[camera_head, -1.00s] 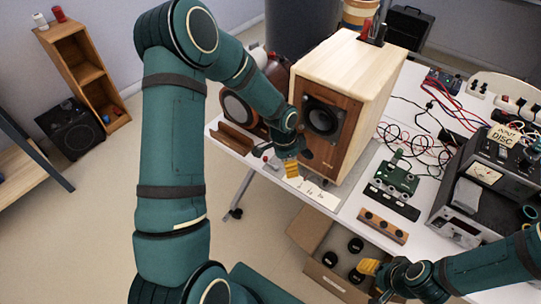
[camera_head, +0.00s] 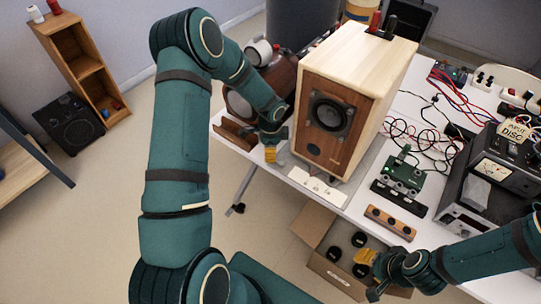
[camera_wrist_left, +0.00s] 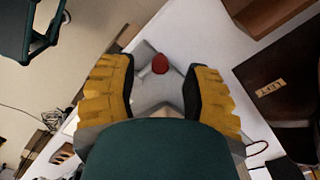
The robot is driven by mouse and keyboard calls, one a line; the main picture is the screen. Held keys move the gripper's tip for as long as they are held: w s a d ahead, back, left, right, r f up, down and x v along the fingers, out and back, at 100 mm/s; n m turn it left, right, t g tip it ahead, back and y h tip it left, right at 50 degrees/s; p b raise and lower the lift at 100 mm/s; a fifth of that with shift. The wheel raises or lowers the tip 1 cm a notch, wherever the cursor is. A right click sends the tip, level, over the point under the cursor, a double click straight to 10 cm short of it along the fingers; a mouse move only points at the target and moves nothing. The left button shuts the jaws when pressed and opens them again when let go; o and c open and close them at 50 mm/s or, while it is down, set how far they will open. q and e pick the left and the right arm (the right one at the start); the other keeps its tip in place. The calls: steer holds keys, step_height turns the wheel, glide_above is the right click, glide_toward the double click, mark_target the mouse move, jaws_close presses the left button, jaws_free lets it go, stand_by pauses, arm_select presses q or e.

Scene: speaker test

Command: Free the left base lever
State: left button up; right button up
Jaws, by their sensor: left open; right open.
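The left base lever shows in the left wrist view as a red round knob (camera_wrist_left: 160,64) with a grey metal piece under it, at the white table's edge. My left gripper (camera_wrist_left: 158,88) is open, its yellow fingers on either side of the knob with gaps; whether they touch the metal piece I cannot tell. In the head view my left gripper (camera_head: 271,154) is at the table edge, left of the wooden speaker (camera_head: 328,118), and hides the lever. My right gripper (camera_head: 366,270) is open and empty above the cardboard box at the lower right.
A white card (camera_head: 318,187) lies before the speaker. A green circuit board (camera_head: 402,176), a wooden strip with dark knobs (camera_head: 390,222), loose wires and a black meter box (camera_head: 490,178) crowd the right. A cardboard box (camera_head: 311,226) holding several black round parts stands below the table edge.

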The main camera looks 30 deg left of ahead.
arm_select(q)
steer(key=shift+f, duration=1.25)
jaws_close()
